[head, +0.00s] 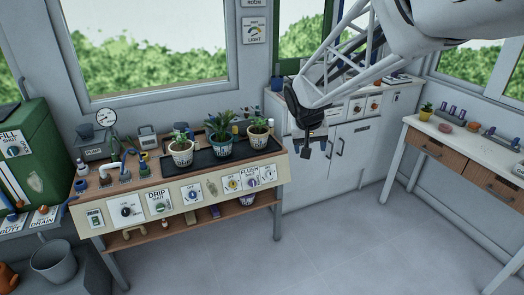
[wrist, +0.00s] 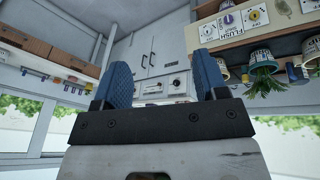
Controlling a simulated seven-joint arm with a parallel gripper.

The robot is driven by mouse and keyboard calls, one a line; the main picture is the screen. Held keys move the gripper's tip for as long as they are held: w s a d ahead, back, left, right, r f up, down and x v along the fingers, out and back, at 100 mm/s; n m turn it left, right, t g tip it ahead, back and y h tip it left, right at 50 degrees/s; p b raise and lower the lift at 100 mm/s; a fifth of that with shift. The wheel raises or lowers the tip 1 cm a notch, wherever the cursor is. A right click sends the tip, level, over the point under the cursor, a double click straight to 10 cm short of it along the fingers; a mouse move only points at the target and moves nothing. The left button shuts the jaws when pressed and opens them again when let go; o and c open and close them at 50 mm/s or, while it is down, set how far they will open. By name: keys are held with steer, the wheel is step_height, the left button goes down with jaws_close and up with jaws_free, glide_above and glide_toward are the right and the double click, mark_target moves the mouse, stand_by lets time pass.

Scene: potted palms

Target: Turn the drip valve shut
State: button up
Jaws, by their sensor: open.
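The drip valve (head: 161,207) is a small round greenish knob on a white plate marked DRIP. It sits on the front panel of the potting bench, left of centre in the head view. Which way the knob is turned is too small to tell. My gripper (head: 309,148) hangs right of the bench in front of the white cabinets, well apart from the valve. In the wrist view my gripper (wrist: 163,68) shows two blue padded fingers spread wide with nothing between them. I cannot make out the DRIP plate in the wrist view.
Several potted palms stand on a black tray (head: 202,158). A grey bucket (head: 54,264) stands at left. The floor before the bench is clear.

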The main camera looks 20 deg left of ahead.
steer(key=w+a+f+n, duration=0.1)
steer(key=w+a+f, duration=0.15)
steer(key=a, duration=0.55)
steer(key=w+a+f, duration=0.2)
steer(key=a+f, duration=0.2)
steer(key=a, duration=0.4)
steer(key=n+y, duration=0.2)
steer(key=n, duration=0.3)
glide_toward(160, 208)
steer(key=shift+s+f+t, duration=0.15)
steer(key=shift+f+t, duration=0.25)
steer(key=shift+f, duration=0.55)
steer(key=shift+f, duration=0.1)
steer(key=shift+x, duration=3.8)
steer(key=shift+a, duration=0.1)
